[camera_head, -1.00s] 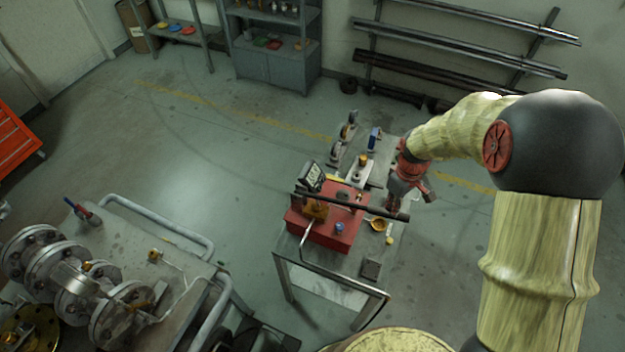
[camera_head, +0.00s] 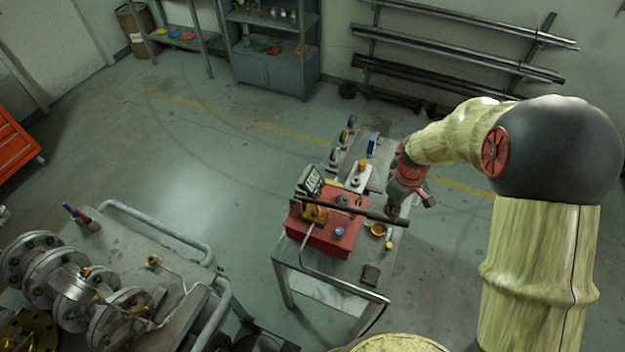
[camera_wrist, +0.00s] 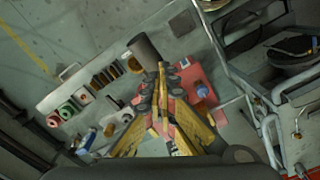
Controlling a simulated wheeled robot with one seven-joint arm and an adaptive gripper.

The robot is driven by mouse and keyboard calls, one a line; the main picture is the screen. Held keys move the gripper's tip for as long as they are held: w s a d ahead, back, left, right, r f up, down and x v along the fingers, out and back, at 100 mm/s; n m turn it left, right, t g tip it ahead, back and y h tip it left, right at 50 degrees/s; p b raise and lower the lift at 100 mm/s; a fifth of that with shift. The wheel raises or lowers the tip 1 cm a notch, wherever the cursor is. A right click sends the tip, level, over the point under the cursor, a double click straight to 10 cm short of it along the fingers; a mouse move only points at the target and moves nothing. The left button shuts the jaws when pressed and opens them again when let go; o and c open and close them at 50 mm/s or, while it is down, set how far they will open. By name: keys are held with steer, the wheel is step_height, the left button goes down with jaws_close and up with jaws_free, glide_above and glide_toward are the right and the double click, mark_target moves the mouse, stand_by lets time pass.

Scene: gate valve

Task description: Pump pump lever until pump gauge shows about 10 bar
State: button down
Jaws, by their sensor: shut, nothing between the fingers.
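The red pump (camera_head: 318,234) sits on a grey metal cart. Its gauge (camera_head: 314,180) is a dark box with a pale dial, too small to read. The dark pump lever (camera_head: 358,210) runs over the pump to the right, nearly level in the picture. My gripper (camera_head: 392,211) is at the lever's right end, mostly hidden under my wrist. In the wrist view, my gripper's fingers (camera_wrist: 163,72) are together, with a thick dark lever grip (camera_wrist: 146,50) just beyond the tips. I cannot tell whether they touch it. The red pump body (camera_wrist: 200,88) lies right of the fingers there.
The cart top (camera_head: 345,268) also holds a yellow-rimmed cup (camera_head: 378,229), a blue item (camera_head: 372,145) and round gauges (camera_head: 334,158). A flanged pipe assembly (camera_head: 70,280) on a railed bench stands at left. Open floor (camera_head: 190,180) lies between. Pipe racks (camera_head: 455,60) line the back wall.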

steer(key=shift+r+p, duration=1.6)
steer(key=shift+r, duration=0.95)
